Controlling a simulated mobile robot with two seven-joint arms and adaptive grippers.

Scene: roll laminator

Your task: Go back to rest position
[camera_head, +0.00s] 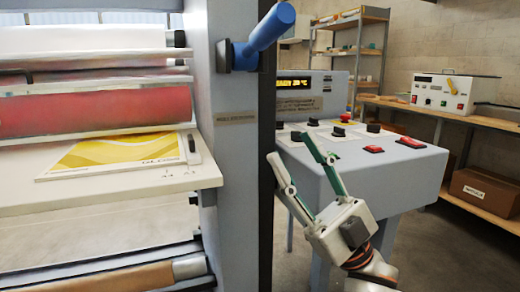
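My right gripper (292,160) is in front of the control console (378,172), at the right side of the laminator's grey upright (232,160). Its two fingers are spread apart with nothing between them. Its arm comes in from the bottom right. My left gripper is not in this view. The blue handle (270,27) on the upright points up and to the right, above and apart from my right gripper. The console display (294,83) is lit, with text I can only partly read.
A yellow and white printed sheet (115,153) lies on the laminator's feed table (100,190), below the red roller (95,105). The console has red and black buttons. Behind it are a bench (450,113) with a white device (455,93), a cardboard box (485,191) and shelves (345,53).

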